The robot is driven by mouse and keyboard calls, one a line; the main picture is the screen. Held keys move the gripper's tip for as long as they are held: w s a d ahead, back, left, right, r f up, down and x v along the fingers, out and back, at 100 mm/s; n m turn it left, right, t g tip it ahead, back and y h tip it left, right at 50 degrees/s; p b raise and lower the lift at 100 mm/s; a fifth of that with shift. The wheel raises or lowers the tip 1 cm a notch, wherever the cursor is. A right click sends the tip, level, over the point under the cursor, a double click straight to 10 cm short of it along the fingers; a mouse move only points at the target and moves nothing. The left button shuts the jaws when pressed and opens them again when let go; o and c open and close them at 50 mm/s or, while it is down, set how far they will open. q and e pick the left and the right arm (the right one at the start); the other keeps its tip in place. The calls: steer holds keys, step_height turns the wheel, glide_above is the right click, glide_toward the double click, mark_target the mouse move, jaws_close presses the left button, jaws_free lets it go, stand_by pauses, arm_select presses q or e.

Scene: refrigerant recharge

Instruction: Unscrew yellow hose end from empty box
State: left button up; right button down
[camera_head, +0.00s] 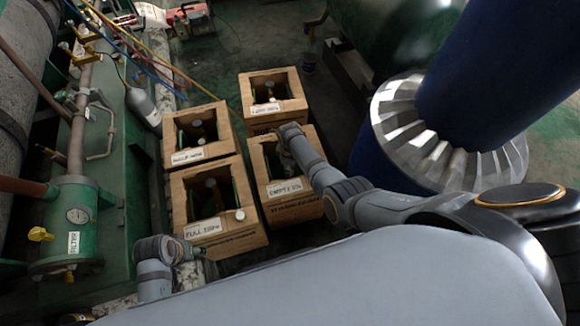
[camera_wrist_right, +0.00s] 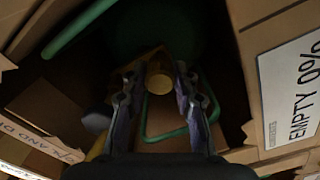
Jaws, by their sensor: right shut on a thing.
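The box labelled EMPTY (camera_head: 295,212) is an open brown crate at the right front of a group of boxes; its label (camera_wrist_right: 290,90) shows at the right of the wrist view. My right gripper (camera_wrist_right: 157,80) reaches down into this box, its fingers on either side of a round brass-yellow end piece (camera_wrist_right: 159,76), and it is shut on it. A yellow strip, apparently the hose (camera_wrist_right: 97,147), shows beside the left finger. In the head view my right wrist hides the fingers and the hose end. My left gripper (camera_head: 189,250) is beside the front-left box, its jaws too small to judge.
Other crates stand close by: one labelled FULL (camera_head: 235,243), one behind it (camera_head: 199,155) and one at the back (camera_head: 275,111). Green pipework with a filter (camera_head: 72,225) is at the left. A finned blue column (camera_head: 420,150) stands at the right.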

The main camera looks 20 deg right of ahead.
steer(key=shift+r+n+p, duration=0.15)
steer(key=shift+n+p, duration=0.15)
steer(key=shift+n, duration=0.5)
steer(key=shift+r+p, duration=2.4)
steer(key=shift+p, duration=0.15)
